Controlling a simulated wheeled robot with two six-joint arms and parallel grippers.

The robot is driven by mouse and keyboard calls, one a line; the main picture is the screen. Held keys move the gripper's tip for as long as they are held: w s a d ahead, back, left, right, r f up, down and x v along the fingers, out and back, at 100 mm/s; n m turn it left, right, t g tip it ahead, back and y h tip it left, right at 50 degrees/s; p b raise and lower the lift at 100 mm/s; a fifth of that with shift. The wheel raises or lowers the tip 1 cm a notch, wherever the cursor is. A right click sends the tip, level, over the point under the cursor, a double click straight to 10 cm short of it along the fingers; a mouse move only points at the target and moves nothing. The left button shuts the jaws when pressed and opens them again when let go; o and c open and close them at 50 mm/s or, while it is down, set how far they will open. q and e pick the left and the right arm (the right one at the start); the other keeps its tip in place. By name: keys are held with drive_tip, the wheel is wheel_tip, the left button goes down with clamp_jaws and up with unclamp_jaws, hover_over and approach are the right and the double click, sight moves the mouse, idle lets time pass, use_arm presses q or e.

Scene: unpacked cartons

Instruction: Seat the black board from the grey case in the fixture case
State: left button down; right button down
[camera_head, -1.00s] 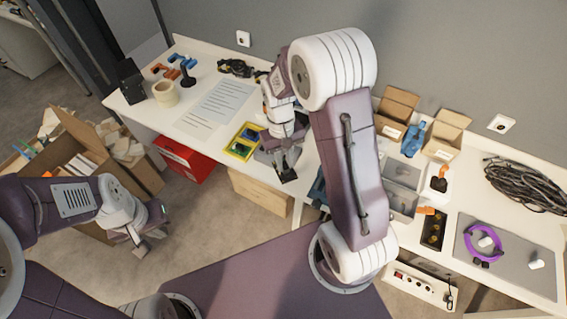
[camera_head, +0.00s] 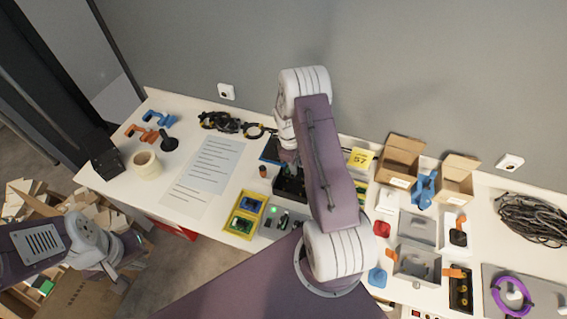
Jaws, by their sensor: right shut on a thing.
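My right gripper (camera_head: 289,172) is over the middle of the bench, largely hidden by my own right arm. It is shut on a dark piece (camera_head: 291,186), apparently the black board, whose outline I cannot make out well. Just in front of it is a low grey unit (camera_head: 270,226) with a green light, likely the fixture case; whether the board touches it is hidden. An open grey case (camera_head: 416,265) stands to the right of my arm. My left gripper (camera_head: 117,264) is off the bench's left front, above the cartons; its jaws are not clear.
A yellow tray (camera_head: 237,226) with green and blue boards lies left of the grey unit. Paper sheets (camera_head: 207,172), a tape roll (camera_head: 146,164) and cables (camera_head: 230,123) lie farther left. Open cartons (camera_head: 402,160) and a blue tool (camera_head: 425,188) crowd the back right.

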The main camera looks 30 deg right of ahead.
drive_tip(key=shift+w+f+b, duration=0.2)
drive_tip(key=shift+f+b, duration=0.1)
drive_tip(key=shift+f, duration=0.15)
wheel_tip(320, 180, down, 4)
drive_tip(key=b, duration=0.3)
drive_tip(key=shift+r, duration=0.15)
drive_tip(key=shift+s, duration=0.1)
drive_tip(key=shift+f, duration=0.2)
drive_tip(key=shift+f+b, duration=2.5)
drive_tip(key=shift+f, duration=0.8)
drive_tip(key=c, duration=1.3)
unclamp_jaws()
drive_tip(key=shift+r, duration=0.1)
drive_tip(key=shift+o, duration=0.2)
